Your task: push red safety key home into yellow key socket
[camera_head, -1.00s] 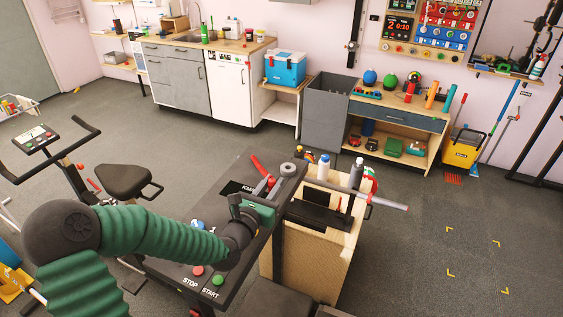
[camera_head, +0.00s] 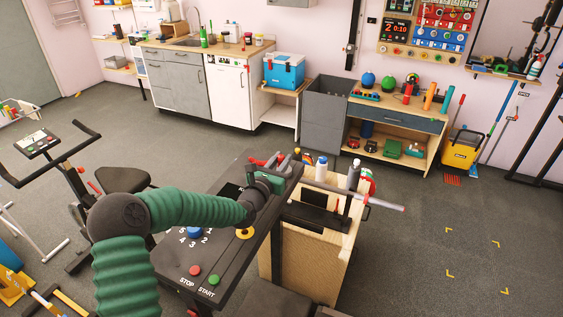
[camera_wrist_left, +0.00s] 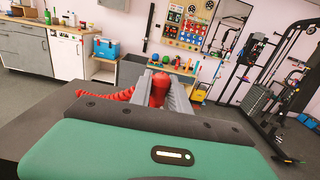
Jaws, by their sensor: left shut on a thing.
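My left gripper (camera_head: 279,171) is over the far end of a dark console (camera_head: 215,262). In the left wrist view its two grey fingers (camera_wrist_left: 161,92) are shut on the red safety key (camera_wrist_left: 159,87), with a red coiled cord (camera_wrist_left: 118,94) beside it. The key is mostly hidden by the gripper in the head view. A yellow round socket (camera_head: 245,233) sits on the console, nearer the camera than the gripper and apart from it. My right gripper is not in view.
The console has a blue knob (camera_head: 195,232), a red STOP button (camera_head: 195,270) and a green START button (camera_head: 214,279). A wooden box (camera_head: 305,258) with bottles stands to the right. An exercise bike (camera_head: 120,180) stands to the left. Open floor lies at far right.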

